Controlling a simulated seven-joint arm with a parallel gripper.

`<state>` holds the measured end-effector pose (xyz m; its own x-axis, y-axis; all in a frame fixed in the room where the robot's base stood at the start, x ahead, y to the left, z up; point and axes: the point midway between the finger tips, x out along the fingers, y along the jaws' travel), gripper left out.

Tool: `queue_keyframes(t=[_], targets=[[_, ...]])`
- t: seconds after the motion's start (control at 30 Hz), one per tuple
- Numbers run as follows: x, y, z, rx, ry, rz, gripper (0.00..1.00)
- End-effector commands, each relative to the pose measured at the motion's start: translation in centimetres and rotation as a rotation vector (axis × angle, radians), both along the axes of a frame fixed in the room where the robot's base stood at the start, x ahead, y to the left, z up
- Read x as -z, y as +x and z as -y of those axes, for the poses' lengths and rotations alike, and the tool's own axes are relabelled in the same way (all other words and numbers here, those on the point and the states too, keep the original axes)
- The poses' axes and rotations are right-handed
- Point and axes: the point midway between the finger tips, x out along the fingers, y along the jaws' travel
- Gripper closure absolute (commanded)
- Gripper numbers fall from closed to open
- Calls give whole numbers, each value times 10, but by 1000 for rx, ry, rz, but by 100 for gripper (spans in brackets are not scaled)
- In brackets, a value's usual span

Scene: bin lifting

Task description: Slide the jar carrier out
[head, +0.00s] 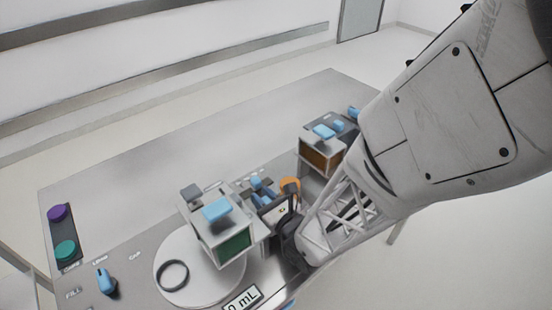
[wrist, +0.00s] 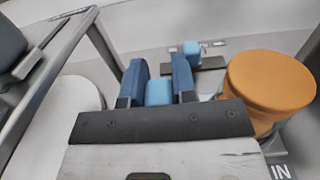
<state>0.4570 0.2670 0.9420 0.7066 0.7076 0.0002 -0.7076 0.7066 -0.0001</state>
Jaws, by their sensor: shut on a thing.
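My gripper (wrist: 161,75) has two blue fingers, shut on a small blue block-like handle (wrist: 158,93) between them. Whether this handle belongs to the jar carrier cannot be told, as the dark gripper body hides what is below it. In the head view my gripper (head: 262,188) is small and partly covered by my wrist, between two box-like stations. A jar with an orange lid (wrist: 270,82) stands just right of the fingers, apart from them. The orange lid also shows in the head view (head: 290,184).
A frame with a green panel (head: 235,243) and a blue top handle stands close left. A frame with a brown panel (head: 322,156) stands behind right. A ring (head: 173,275) lies on a white disc. The table's far left (head: 150,150) is clear.

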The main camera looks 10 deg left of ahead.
Motion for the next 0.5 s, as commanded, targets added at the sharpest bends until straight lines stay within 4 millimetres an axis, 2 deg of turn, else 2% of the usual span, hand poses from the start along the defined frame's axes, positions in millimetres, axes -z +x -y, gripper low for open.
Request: queue_keyframes(t=[0.43, 0.47, 0.5], targets=[[-1, -6, -6, -5, 0, 1, 100], [-1, -6, -6, -5, 0, 1, 70], [-1, -6, -6, -5, 0, 1, 64]])
